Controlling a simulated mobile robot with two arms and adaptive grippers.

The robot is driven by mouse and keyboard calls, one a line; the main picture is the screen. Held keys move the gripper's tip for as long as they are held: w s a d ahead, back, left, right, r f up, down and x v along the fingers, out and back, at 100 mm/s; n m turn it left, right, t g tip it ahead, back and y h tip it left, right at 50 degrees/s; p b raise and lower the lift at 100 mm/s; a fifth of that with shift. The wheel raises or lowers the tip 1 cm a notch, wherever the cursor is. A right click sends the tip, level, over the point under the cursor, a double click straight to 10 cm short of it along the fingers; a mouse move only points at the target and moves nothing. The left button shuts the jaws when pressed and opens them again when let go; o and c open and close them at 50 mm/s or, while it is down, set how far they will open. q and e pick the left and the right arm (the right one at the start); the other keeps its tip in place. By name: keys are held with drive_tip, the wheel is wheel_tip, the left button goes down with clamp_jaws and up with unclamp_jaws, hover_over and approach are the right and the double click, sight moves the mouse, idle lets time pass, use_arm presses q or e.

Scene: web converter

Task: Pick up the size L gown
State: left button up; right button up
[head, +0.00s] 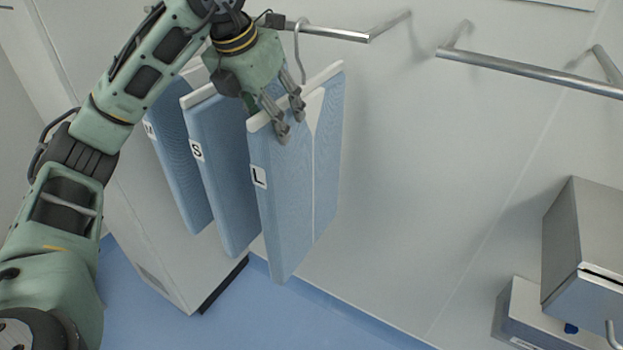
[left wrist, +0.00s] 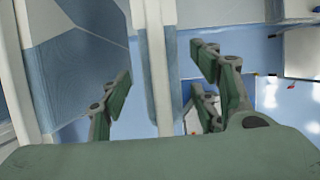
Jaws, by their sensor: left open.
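The size L gown (head: 284,200) is a flat blue gown with a white top edge and an "L" tag. It hangs at the front of a row of gowns, nearest the free wall. My left gripper (head: 290,118) is at its top white edge, coming from above. In the left wrist view, the left gripper (left wrist: 165,92) is open. A narrow blue and white gown edge (left wrist: 155,75), apparently the L gown seen edge-on, stands between its fingers. I cannot tell whether any finger touches it. My right gripper is not in view.
The size S gown (head: 222,170) and a gown tagged M (head: 175,150) hang close behind it to the left. A metal rail (head: 330,33) runs above, and an empty rail (head: 530,72) is to the right. A metal box (head: 580,250) is at lower right. The wall between is clear.

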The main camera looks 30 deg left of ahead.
use_arm(q)
drive_tip(key=shift+f, duration=0.45)
wheel_tip(320, 180, down, 2)
drive_tip(key=shift+s+f+p, duration=0.1)
drive_tip(key=shift+p, duration=0.8)
drive_tip(key=p+x, duration=0.1)
drive_tip(key=x, duration=0.3)
clamp_jaws()
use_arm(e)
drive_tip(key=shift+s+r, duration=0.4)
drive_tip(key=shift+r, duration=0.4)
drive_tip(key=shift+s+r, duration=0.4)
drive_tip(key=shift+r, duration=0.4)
use_arm(q)
drive_tip(key=shift+w, duration=0.2)
